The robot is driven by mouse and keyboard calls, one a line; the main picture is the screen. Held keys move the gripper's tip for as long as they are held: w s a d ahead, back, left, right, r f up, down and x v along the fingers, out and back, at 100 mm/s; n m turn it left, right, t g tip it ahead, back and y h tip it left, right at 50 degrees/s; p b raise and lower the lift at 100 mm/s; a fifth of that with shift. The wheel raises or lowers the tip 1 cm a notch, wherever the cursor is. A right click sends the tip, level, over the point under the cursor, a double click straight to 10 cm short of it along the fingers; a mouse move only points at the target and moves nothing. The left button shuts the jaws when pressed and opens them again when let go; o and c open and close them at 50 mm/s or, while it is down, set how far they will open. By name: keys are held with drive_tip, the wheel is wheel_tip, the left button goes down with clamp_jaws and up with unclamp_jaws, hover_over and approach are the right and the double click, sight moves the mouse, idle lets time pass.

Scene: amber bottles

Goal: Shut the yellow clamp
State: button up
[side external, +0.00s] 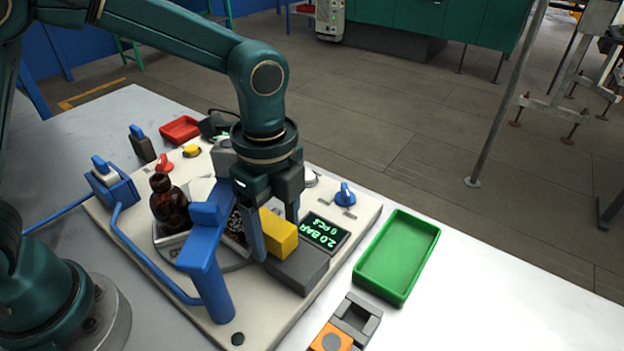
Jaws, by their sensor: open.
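A yellow block (281,236), which looks like the clamp's moving part, sits at the upper edge of a dark grey block (299,271) on the pale panel. My gripper (274,236) points down at it with its fingers apart. One finger is at the block's left side; the other is behind it, its tip hidden by the yellow block. I cannot tell whether either finger touches it. Part of the clamp is hidden behind the finger and the blue post.
A blue post with an arm (207,265) stands close left of my gripper. An amber bottle (170,207) stands upright on a round plate. A lit display (324,232) and blue knob (345,194) are at right. A green tray (433,230) lies empty beside the panel.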

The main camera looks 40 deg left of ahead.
sight(275, 226)
drive_tip(key=shift+r, duration=0.1)
drive_tip(key=shift+r, duration=2.5)
